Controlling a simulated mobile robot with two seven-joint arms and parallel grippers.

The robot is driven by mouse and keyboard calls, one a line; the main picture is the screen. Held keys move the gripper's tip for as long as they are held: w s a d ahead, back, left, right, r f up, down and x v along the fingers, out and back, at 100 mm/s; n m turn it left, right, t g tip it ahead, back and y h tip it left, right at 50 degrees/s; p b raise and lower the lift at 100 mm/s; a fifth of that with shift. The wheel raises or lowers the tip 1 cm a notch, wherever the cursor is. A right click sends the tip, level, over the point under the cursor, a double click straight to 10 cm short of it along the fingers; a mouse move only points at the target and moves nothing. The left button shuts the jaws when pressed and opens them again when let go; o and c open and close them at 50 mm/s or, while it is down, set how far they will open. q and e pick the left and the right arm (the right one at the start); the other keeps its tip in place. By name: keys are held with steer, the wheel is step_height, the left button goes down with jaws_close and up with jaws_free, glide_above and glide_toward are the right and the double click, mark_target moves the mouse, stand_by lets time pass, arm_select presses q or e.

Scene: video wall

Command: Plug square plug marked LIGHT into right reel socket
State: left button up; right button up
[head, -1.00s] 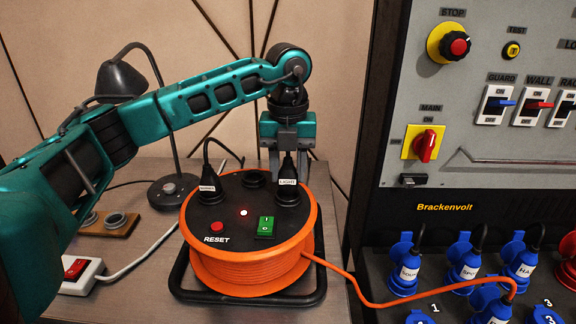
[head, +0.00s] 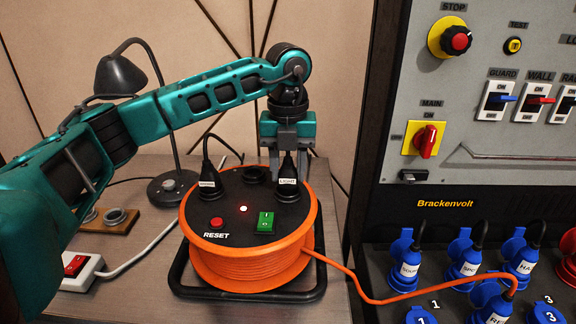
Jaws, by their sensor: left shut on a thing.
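The black plug marked LIGHT (head: 287,187) stands upright at the right socket on top of the orange cable reel (head: 250,262). My left gripper (head: 287,165) comes down over it from above and is shut on it. The plug's lower end meets the reel's black top; its pins are hidden. A second labelled black plug (head: 208,184) stands in the reel's left socket. The middle rear socket (head: 255,174) is empty. My right gripper is not in view.
A desk lamp (head: 122,75) and a power strip (head: 78,268) stand left. The Brackenvolt panel (head: 480,170) with several blue plugs stands right.

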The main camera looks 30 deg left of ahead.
arm_select(q)
steer(key=shift+f, duration=0.5)
steer(key=o, duration=1.3)
steer(key=shift+c, duration=0.2)
steer(key=shift+o, duration=0.2)
steer(key=o, duration=0.3)
steer(key=shift+o, duration=0.3)
steer(key=shift+r+p, duration=2.45)
steer(key=shift+r, duration=0.65)
